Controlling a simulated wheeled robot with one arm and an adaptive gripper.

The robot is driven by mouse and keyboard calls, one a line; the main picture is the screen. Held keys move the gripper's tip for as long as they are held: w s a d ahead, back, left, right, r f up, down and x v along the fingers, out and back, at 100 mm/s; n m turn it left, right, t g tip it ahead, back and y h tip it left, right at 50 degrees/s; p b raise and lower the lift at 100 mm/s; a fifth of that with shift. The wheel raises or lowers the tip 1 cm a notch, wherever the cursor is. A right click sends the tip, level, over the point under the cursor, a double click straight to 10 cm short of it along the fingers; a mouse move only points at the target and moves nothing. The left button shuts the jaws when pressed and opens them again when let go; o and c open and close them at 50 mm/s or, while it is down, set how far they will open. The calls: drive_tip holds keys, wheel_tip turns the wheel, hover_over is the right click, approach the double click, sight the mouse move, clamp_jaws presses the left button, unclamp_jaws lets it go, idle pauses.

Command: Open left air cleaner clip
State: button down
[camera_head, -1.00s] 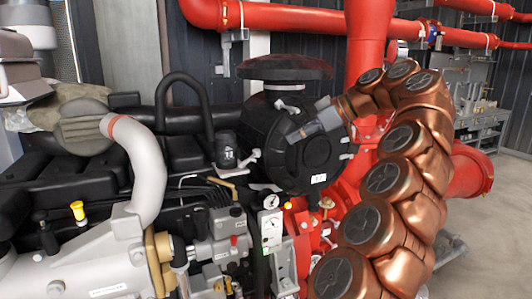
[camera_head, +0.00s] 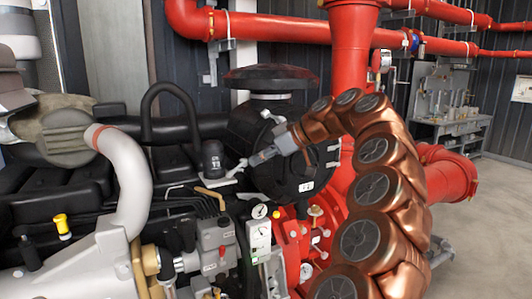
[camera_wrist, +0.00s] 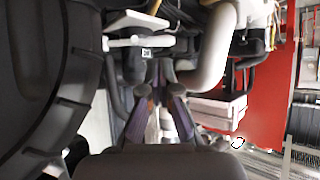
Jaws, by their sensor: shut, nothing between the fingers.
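The black, drum-shaped air cleaner (camera_head: 262,118) stands in the middle of the head view, with its round end facing me. The left clip (camera_head: 238,169), a pale lever, sits at the drum's left edge. A pale bar that looks like this clip (camera_wrist: 130,43) crosses the wrist view above the fingertips. My gripper (camera_head: 257,159) is in front of the drum's left side, just right of the clip and pointing toward it; I cannot tell if they touch. In the wrist view my gripper (camera_wrist: 158,90) is shut and empty.
A black canister (camera_head: 213,160) stands just left of the clip. Red pipes (camera_head: 352,60) rise behind. Open floor (camera_head: 485,215) lies at the right.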

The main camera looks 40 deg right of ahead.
sight(234, 172)
drive_tip(key=shift+p+x, duration=1)
drive_tip(key=shift+x, duration=1.8)
drive_tip(key=shift+w+a, duration=0.1)
